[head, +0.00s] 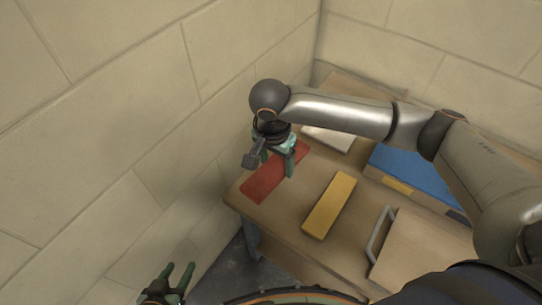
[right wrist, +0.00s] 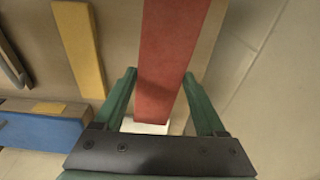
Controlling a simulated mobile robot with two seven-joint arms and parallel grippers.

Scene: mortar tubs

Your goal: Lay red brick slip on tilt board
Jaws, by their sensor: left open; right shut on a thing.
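The red brick slip (head: 262,183) is a long flat bar near the left edge of the table, by the wall. It also shows in the right wrist view (right wrist: 170,45). My right gripper (head: 279,160) is shut on it, one finger on each long side; in the right wrist view the fingertips (right wrist: 159,76) flank it. I cannot tell whether the slip touches the table. My left gripper (head: 178,267) is open and empty at the bottom left, away from the table. I cannot tell for sure which thing is the tilt board; a blue panel (head: 415,168) on a wooden base lies at the right.
A yellow slip (head: 329,206) lies mid-table (head: 282,222). A pale slip (head: 328,138) lies behind my right gripper. A wooden piece with a grey handle (head: 380,234) is at the front right. Block walls (head: 150,100) close in the left and back. My right forearm crosses above the table.

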